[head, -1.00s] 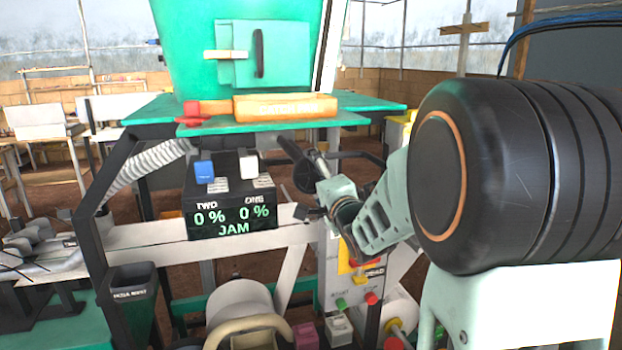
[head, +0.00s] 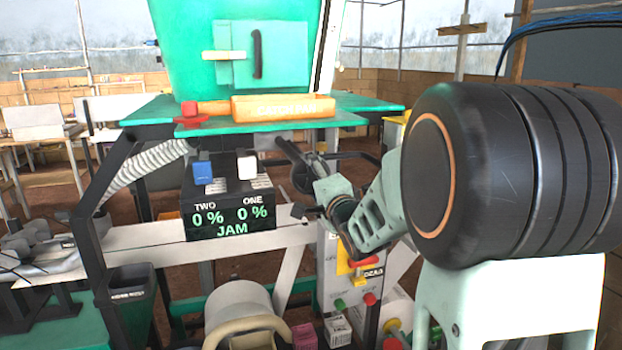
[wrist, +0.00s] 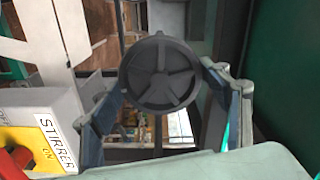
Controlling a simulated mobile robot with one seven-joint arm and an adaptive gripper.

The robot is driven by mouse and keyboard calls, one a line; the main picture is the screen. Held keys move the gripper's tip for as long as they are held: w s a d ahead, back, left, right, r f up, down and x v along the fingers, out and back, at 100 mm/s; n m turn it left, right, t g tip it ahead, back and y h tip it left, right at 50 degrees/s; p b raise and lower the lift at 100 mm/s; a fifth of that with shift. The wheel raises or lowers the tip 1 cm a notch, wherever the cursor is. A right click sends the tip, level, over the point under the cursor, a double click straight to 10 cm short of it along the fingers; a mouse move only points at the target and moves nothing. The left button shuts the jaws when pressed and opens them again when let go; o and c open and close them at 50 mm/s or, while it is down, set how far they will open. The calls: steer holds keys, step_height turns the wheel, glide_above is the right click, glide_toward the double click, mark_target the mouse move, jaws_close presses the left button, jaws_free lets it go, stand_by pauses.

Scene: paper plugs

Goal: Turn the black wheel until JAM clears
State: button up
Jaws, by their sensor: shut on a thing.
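The black wheel (wrist: 158,75) is a round spoked disc in the wrist view, with my gripper's (wrist: 164,78) fingers on its left and right sides. My gripper is shut on it at the rim. In the head view the wheel (head: 299,166) shows nearly edge-on under the green table, and my gripper (head: 318,172) meets it from the right. The finger contacts are small and partly hidden there. The black display box (head: 230,212) reads TWO 0 %, ONE 0 % and JAM in green.
A panel with start and stop buttons (head: 340,285) stands below my arm. A yellow STIRRER switch with a red knob (wrist: 22,155) is close at the left of the wrist view.

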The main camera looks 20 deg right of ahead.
mark_target(312, 176)
steer(key=shift+f+n+b, duration=0.15)
steer(key=shift+n+b, duration=0.35)
steer(key=shift+b, duration=0.2)
steer(key=n+b, duration=0.4)
steer(key=n, duration=0.1)
steer(key=o, duration=1.2)
steer(key=shift+c, duration=0.2)
steer(key=shift+s, duration=2.05)
steer(key=shift+r, duration=0.2)
